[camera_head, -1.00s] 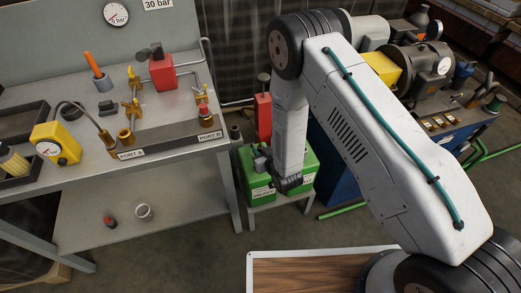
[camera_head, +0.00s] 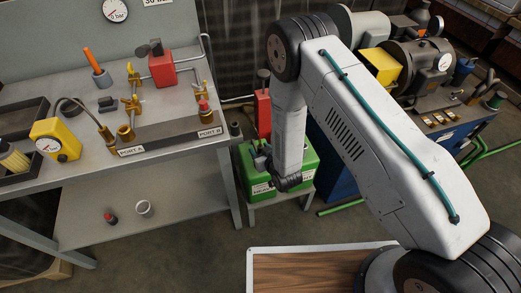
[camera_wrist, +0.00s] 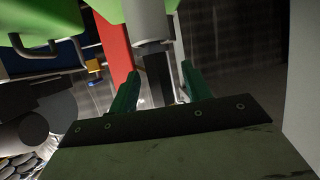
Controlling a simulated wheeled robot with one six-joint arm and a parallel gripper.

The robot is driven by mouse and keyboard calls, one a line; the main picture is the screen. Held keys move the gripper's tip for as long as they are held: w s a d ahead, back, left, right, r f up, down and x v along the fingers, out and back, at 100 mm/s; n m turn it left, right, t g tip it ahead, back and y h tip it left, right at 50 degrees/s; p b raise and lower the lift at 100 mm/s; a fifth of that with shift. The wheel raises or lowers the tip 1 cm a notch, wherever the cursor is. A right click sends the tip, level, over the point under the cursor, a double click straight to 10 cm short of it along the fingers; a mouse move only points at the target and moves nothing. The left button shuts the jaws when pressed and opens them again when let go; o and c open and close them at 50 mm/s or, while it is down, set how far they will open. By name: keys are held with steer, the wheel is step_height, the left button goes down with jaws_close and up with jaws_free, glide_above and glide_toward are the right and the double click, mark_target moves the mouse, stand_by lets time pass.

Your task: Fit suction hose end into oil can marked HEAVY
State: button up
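Green oil cans stand on a small low stand (camera_head: 262,203) right of the workbench. The left can (camera_head: 245,167) has a pale label that seems to read HEAVY. Another green can (camera_head: 309,160) is partly behind my arm, its label too small to read. I cannot identify the suction hose end.
The workbench (camera_head: 190,163) on the left carries a yellow gauge unit (camera_head: 56,140), brass fittings and a red block (camera_head: 162,71). A red upright item (camera_head: 263,113) stands behind the cans. A blue machine cart (camera_head: 335,172) stands right. Floor before the stand is clear.

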steer(key=v, duration=0.7)
steer(key=shift+s+d+r, duration=0.15)
steer(key=shift+s+r, duration=0.05)
steer(key=shift+s, duration=0.1)
